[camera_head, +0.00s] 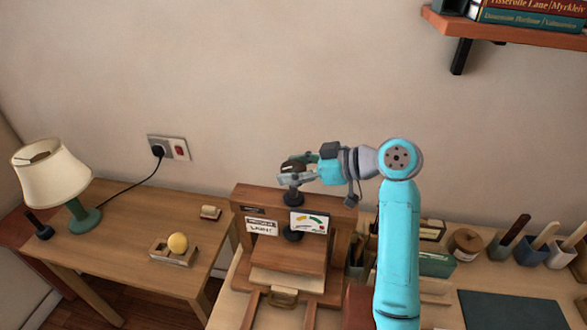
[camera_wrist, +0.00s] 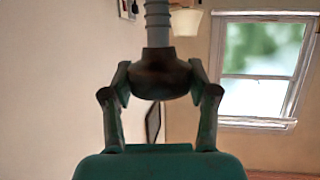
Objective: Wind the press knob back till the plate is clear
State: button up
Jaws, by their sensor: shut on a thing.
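The wooden press (camera_head: 340,240) stands on the right-hand bench, with labels and a small coloured gauge card (camera_head: 309,222) on its front. Its dark round knob (camera_head: 292,168) tops a vertical screw. In the wrist view the knob (camera_wrist: 158,75) sits between my fingers, with the grey threaded screw (camera_wrist: 158,22) running from it. My gripper (camera_head: 298,174) is shut on the knob from the right side. The press plate (camera_head: 287,257) is a brown wooden board below the screw. Whether it touches the pale block (camera_head: 287,279) under it, I cannot tell.
Brush pots (camera_head: 507,247), a round jar (camera_head: 465,243) and a dark mat (camera_head: 515,309) lie right of the press. A bookshelf (camera_head: 510,32) hangs upper right.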

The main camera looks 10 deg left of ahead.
jog(key=shift+f+g, duration=0.3)
jog(key=o, duration=1.2)
jog(key=shift+c, duration=0.2)
jog(key=shift+r+n, duration=0.1)
jog(key=shift+n, duration=0.2)
jog(key=shift+r, duration=0.1)
jog(key=shift+d+r, duration=0.1)
jog(key=shift+d, duration=0.1)
jog(key=v, duration=1.1)
jog(key=shift+d, duration=0.25)
jog(key=shift+s, duration=0.1)
